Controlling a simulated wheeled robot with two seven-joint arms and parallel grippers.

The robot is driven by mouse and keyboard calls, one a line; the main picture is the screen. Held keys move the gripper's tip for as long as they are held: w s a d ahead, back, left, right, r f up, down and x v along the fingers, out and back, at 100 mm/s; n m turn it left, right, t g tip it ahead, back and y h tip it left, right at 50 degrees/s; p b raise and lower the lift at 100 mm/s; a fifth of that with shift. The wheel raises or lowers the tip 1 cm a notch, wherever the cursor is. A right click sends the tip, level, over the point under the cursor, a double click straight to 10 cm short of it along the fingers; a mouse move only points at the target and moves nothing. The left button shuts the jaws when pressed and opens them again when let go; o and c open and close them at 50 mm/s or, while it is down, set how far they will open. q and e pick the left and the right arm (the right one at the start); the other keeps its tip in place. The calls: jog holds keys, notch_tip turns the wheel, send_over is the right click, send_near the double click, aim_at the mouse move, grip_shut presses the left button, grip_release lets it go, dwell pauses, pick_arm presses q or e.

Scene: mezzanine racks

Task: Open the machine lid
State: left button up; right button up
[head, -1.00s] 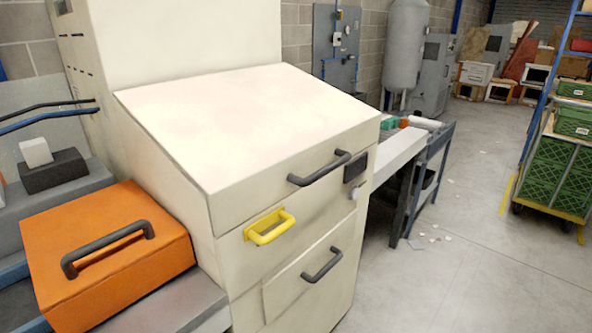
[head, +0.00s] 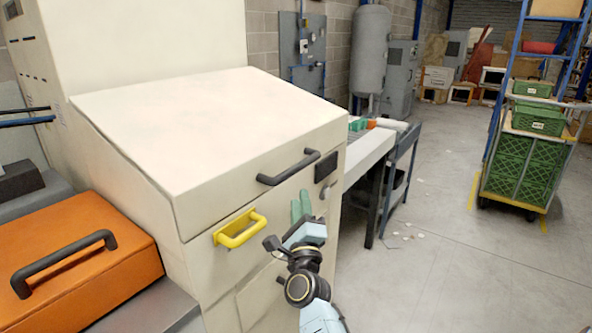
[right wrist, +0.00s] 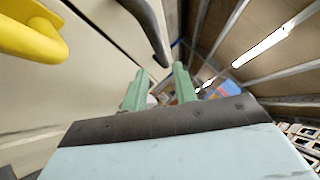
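The cream machine has a sloped lid (head: 215,125) that lies closed. A dark bar handle (head: 288,167) sits on the lid's front face; it also shows in the right wrist view (right wrist: 147,28). My right gripper (head: 301,205) is in front of the machine, below and a little right of that handle, fingers pointing up. In the right wrist view its two green fingers (right wrist: 160,90) stand apart with nothing between them, and the handle is ahead of them, not touching. My left gripper is not in view.
A yellow handle (head: 240,228) sticks out below the lid, left of my right gripper. An orange box (head: 75,245) with a dark handle stands at left. A grey bench (head: 370,150) stands right of the machine. Open floor and a cart of green crates (head: 525,165) lie further right.

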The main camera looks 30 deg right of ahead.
aim_at(296, 168)
jog(key=x, duration=1.1)
jog(key=shift+w, duration=0.35)
grip_shut()
